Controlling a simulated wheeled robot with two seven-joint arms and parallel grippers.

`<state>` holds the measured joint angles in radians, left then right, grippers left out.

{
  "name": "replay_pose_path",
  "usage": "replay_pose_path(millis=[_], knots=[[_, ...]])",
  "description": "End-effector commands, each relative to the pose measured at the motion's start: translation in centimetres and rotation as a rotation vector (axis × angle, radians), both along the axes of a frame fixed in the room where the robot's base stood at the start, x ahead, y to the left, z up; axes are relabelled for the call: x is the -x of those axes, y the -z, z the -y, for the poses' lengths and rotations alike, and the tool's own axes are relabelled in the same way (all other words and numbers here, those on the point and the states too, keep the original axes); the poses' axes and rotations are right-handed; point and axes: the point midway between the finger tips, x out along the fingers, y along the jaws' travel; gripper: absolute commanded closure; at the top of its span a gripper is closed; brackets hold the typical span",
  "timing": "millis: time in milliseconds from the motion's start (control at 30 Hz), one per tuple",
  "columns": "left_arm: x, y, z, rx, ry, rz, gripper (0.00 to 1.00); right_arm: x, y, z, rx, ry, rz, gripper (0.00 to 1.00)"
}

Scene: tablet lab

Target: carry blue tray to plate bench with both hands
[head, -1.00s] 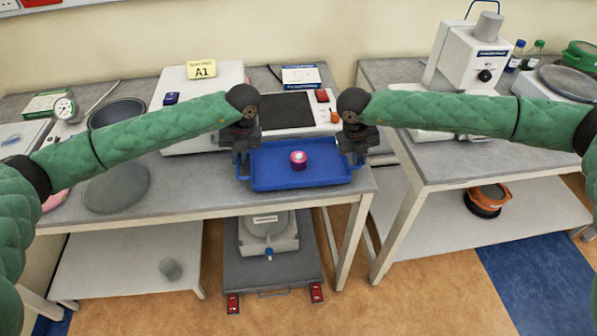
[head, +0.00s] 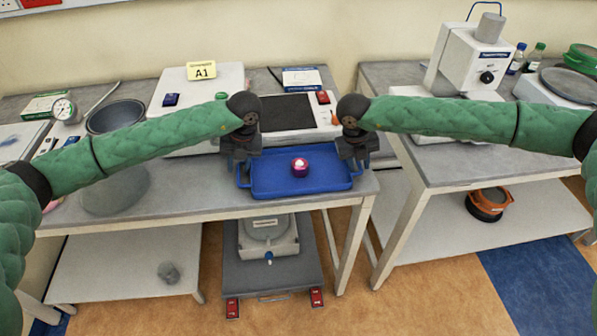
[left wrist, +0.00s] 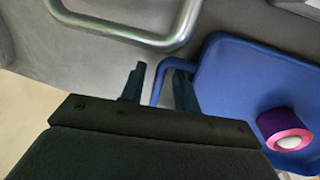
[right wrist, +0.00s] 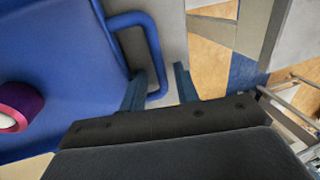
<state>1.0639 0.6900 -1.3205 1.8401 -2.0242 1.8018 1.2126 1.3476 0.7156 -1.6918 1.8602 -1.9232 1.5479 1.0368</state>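The blue tray (head: 270,186) lies on the bench (head: 215,202) near its front edge, in front of the device with the dark panel. A pink and purple round piece (head: 300,168) with a pale top sits in it. My left gripper (head: 241,163) is at the tray's left handle; in the left wrist view its fingers (left wrist: 157,85) stand apart with the handle bar (left wrist: 156,92) between them. My right gripper (head: 356,162) is at the right handle; in the right wrist view its fingers (right wrist: 160,88) stand apart around the handle bar (right wrist: 152,45).
Behind the tray stand a white device with a dark panel (head: 287,112) and a yellow A1 sign (head: 201,71). A grey bowl (head: 116,114) and a round grey plate (head: 115,190) are to the left. A second bench (head: 450,165) is to the right, across a gap.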

Motion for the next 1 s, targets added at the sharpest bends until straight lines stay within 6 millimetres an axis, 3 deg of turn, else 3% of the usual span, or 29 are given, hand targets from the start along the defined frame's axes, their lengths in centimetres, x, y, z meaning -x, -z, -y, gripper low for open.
replay_pose_path(millis=[33, 100, 400, 733, 1000], knots=[[-1.0, -2.0, 0.1, 0.007, -0.004, 0.025, 0.67, 0.0, -0.1, 0.0, 0.0, 0.0, 0.0, 0.67], [-1.0, -3.1, 0.3, 0.007, -0.003, 0.028, 0.67, 0.0, -0.1, 0.0, 0.0, 0.0, -0.001, 0.67], [-0.4, -6.6, 1.2, 0.003, -0.001, 0.019, 0.67, 0.0, -0.1, 0.0, 0.0, 0.0, -0.001, 0.67], [-0.1, -7.6, 1.4, 0.0, 0.0, 0.013, 0.67, 0.0, -1.0, -0.2, -0.001, 0.0, 0.001, 0.67], [-0.1, -7.6, 1.4, 0.0, 0.0, 0.013, 0.67, 0.1, -5.5, -1.2, -0.001, 0.0, 0.002, 0.67]])
